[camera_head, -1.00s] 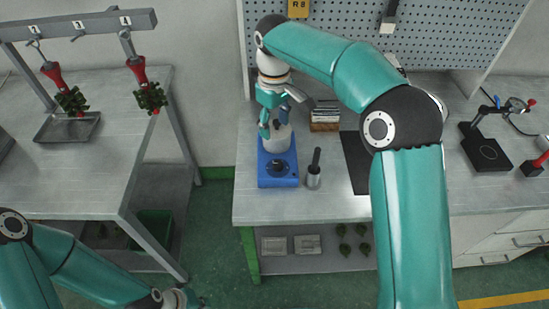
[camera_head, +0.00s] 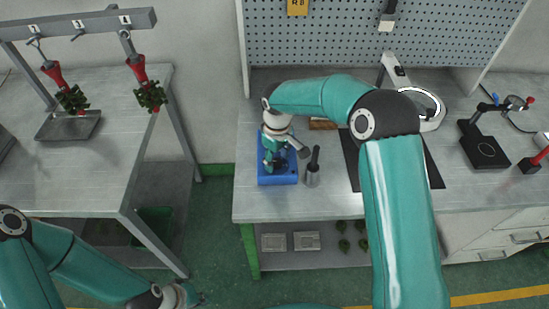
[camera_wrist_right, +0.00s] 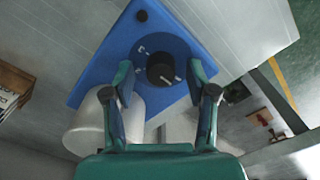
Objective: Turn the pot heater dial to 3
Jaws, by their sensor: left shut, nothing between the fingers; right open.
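The blue pot heater (camera_head: 264,178) stands at the left front of the workbench, mostly covered by my right arm in the head view. In the right wrist view its blue top (camera_wrist_right: 110,48) shows a black dial (camera_wrist_right: 160,68) with a pale pointer mark and small white scale marks around it; the numbers are too small to read. My right gripper (camera_wrist_right: 160,82) is open, its fingers on either side of the dial and apart from it. My left gripper (camera_head: 190,297) is shut and empty, low at the lower left.
A dark metal cylinder with a black handle (camera_head: 313,172) stands just right of the heater. A wooden box (camera_head: 322,124) is behind. A black mat (camera_head: 432,170) and a magnifier lamp (camera_head: 430,105) lie further right. Red pieces hang over the left table.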

